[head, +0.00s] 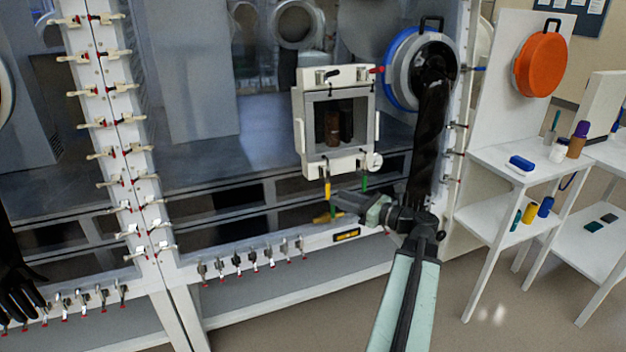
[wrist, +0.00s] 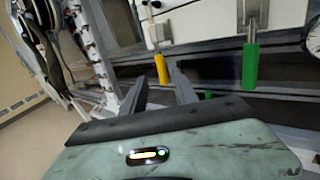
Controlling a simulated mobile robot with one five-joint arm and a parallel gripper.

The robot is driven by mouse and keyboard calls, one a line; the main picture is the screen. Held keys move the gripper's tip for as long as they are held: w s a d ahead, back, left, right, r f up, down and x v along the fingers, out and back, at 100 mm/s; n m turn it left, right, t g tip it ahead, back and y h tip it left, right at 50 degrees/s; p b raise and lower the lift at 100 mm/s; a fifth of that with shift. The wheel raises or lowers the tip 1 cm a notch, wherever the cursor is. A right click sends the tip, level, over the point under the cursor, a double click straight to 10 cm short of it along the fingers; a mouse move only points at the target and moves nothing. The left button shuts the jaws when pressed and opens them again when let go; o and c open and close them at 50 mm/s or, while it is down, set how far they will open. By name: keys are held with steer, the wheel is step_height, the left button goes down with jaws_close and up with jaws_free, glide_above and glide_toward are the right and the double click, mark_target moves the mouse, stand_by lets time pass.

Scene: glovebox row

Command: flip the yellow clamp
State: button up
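The yellow clamp (head: 327,188) hangs with its yellow handle down below the lower left of the small white-framed window. In the wrist view its yellow handle (wrist: 161,68) hangs from a metal rod and lies just beyond the gap between my fingertips. My gripper (head: 342,207) is close to the handle, a little below and to its right in the head view. In the wrist view my gripper's two dark fingers (wrist: 157,88) are apart with nothing between them. I cannot tell whether either finger touches the handle.
A green-handled clamp (head: 364,182) hangs right of the yellow one and also shows in the wrist view (wrist: 250,66). A round dial (head: 374,161) is at the window's lower right corner. A black glove (head: 431,120) hangs at the right. A white shelf (head: 505,163) stands further right.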

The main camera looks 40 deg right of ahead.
steer(key=x, duration=0.8)
steer(key=shift+w+d+r, duration=0.2)
steer(key=shift+r, duration=0.05)
jaws_close()
stand_by(1.2)
